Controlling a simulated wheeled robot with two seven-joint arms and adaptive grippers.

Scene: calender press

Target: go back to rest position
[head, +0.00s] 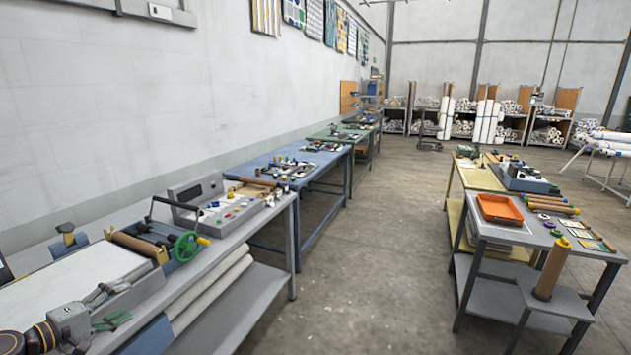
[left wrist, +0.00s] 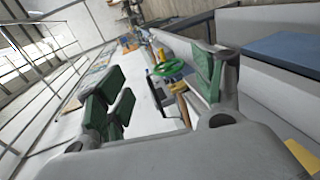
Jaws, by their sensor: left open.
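My left gripper (head: 116,304) is at the lower left of the head view, in front of the calender press, with its green-padded fingers apart. In the left wrist view the gripper (left wrist: 163,92) is open with nothing held between its fingers. The press has a green handwheel (head: 187,247) and a brown roller (head: 138,245) beside a pale flat bed (head: 75,285). The handwheel also shows beyond the fingers in the left wrist view (left wrist: 175,68), apart from them. My right gripper is in neither view.
A grey control box (head: 215,208) with coloured buttons stands on the same bench. A blue table (head: 310,158) with small tools is behind it. The concrete floor (head: 385,255) between is clear.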

